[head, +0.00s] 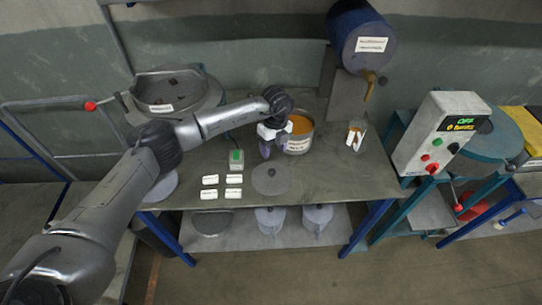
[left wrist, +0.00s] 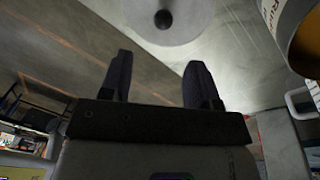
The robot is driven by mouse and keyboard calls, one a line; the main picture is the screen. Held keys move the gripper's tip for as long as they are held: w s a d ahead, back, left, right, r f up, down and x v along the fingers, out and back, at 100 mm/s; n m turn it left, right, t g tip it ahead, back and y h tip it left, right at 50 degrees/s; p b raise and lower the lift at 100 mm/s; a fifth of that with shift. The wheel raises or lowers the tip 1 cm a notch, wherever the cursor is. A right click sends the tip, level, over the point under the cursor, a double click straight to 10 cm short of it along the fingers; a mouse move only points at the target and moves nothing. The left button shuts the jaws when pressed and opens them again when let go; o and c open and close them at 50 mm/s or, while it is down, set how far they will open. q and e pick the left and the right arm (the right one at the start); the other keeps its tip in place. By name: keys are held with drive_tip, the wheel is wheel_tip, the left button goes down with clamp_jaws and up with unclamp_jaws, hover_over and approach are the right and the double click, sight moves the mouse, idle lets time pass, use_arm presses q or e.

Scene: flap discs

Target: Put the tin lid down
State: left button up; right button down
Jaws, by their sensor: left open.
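The tin lid (head: 270,180) is a flat grey disc with a small dark knob, lying on the workbench (head: 330,185) near its front edge. It also shows at the top of the left wrist view (left wrist: 140,20), with its knob beyond my fingertips. My left gripper (head: 265,152) is above the bench, just behind the lid in the head view. Its two dark fingers (left wrist: 160,65) are apart with nothing between them. The open tin (head: 298,145) with orange contents stands right beside the gripper and shows at the wrist view's upper right (left wrist: 290,28). My right gripper is not in view.
Several white labelled blocks (head: 234,179) and a green-topped box (head: 236,159) lie left of the lid. A small container (head: 356,136) stands to the right. A blue drum (head: 360,35) hangs above the back. The bench's right front is clear.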

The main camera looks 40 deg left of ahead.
use_arm(q)
drive_tip(key=s+d+f+m+t+h, duration=0.15)
drive_tip(key=d+h, duration=0.35)
drive_tip(key=d, duration=0.7)
drive_tip(key=s+d+f+m+t+h, duration=0.1)
drive_tip(key=s+d+f+m+h, duration=0.3)
drive_tip(key=d, duration=0.8)
drive_tip(key=d+r+n+t+h, duration=0.5)
drive_tip(key=d+r+t+h, duration=0.2)
drive_tip(key=d+r, duration=0.1)
drive_tip(key=s+a+f+n+t+y, duration=0.3)
drive_tip(key=s+a+f+n+y, duration=0.15)
drive_tip(key=a+n+y, duration=0.45)
drive_tip(key=s+a+f+n+t+y, duration=0.3)
drive_tip(key=s+a+n+t+y, duration=0.25)
drive_tip(key=n, duration=0.45)
drive_tip(key=s+a+f+g, duration=0.1)
drive_tip(key=s+f+g, duration=0.1)
drive_tip(key=s+g, duration=0.2)
drive_tip(key=s+a+f+g+y, duration=0.1)
drive_tip(key=s+f+g, duration=0.2)
drive_tip(key=s, duration=0.7)
drive_tip(key=s+a+f+g+y, duration=0.1)
drive_tip(key=s+f+g, duration=0.1)
drive_tip(key=s+g, duration=0.3)
drive_tip(key=s, duration=0.3)
drive_tip(key=shift+f+n+g, duration=0.25)
drive_tip(key=shift+n+g, duration=0.05)
drive_tip(key=shift+n, duration=0.05)
